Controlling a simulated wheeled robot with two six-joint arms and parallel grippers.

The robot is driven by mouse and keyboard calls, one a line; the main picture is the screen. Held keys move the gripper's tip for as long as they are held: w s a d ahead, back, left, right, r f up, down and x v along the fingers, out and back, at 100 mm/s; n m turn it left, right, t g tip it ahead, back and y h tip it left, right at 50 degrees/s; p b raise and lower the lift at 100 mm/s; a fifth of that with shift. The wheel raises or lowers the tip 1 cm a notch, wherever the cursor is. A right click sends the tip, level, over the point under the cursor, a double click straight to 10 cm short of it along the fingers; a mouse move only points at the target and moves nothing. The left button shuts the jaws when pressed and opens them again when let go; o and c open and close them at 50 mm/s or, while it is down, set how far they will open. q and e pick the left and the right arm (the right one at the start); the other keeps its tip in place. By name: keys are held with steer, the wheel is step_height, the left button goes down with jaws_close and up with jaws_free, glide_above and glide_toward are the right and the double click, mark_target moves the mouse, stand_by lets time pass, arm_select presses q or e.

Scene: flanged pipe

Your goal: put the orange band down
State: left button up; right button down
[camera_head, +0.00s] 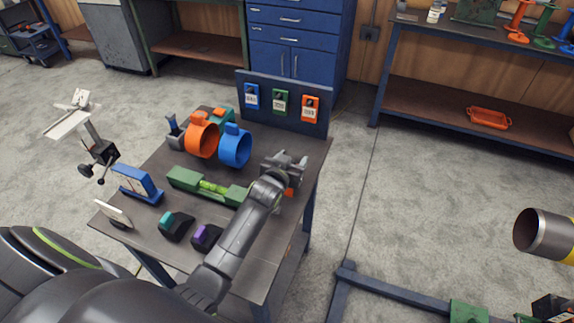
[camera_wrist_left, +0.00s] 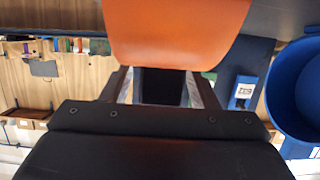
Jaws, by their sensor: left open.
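An orange ring-shaped band (camera_head: 201,136) with a small tab on top stands on the dark workbench (camera_head: 120,238), beside a blue band (camera_head: 237,148). My left gripper (camera_head: 289,168) is to the right of the blue band, low over the bench. In the left wrist view a smooth orange surface (camera_wrist_left: 175,35) is close in front of the open gripper (camera_wrist_left: 158,88), with the blue band (camera_wrist_left: 290,95) to the right. My right gripper is not seen.
A green level (camera_head: 210,187), a blue gauge (camera_head: 138,184) and teal-topped (camera_head: 176,226) and purple-topped (camera_head: 206,237) blocks are on the bench. A dark board (camera_head: 283,123) with coloured tags stands at the back. A metal pipe end (camera_head: 541,234) is at the far right.

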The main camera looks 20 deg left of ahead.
arm_select(q)
steer(key=v, duration=1.2)
stand_by(0.4)
